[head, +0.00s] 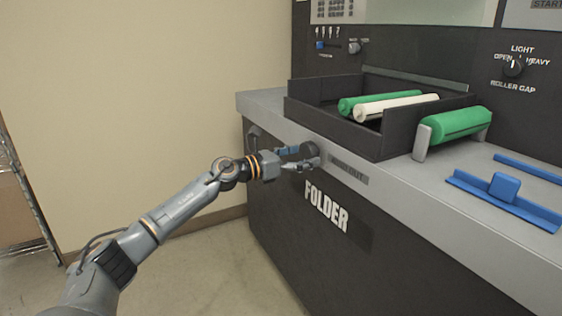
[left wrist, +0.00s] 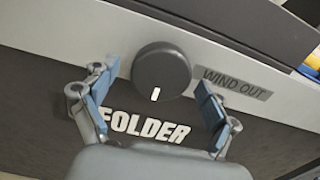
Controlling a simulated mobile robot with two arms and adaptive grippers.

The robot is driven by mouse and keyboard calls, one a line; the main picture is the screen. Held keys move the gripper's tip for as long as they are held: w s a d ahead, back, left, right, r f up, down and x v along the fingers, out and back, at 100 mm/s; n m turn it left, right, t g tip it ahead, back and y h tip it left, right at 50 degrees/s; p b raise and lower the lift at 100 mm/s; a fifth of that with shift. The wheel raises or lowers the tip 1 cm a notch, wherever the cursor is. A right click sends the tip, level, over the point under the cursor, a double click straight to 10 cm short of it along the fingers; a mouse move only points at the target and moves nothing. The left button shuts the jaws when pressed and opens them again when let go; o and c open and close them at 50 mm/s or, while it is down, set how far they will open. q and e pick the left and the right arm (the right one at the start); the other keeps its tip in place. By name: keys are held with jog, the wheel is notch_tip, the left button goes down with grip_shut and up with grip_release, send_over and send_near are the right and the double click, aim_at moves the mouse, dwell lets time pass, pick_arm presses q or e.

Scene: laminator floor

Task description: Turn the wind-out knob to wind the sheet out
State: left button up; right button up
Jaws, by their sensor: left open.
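The wind-out knob (left wrist: 161,71) is a round dark grey knob with a white index mark near its lower edge in the left wrist view. It sits on the grey front edge of the machine, left of the "WIND OUT" label (left wrist: 232,83). In the head view the knob (head: 309,150) is partly hidden by my left gripper (head: 305,157). My left gripper is open, its blue-padded fingers (left wrist: 157,97) on either side of the knob, with gaps visible between pads and knob. My right gripper is not in view.
A black tray (head: 333,130) with green and white rolls stands on the machine's top (head: 262,100). A green roller (head: 458,124) and a blue guide (head: 500,202) lie to the right. The "FOLDER" front (head: 300,240) is below.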

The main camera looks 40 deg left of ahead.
pick_arm(q)
jog(key=v, duration=1)
jog(key=shift+s, duration=0.15)
dwell(0.4)
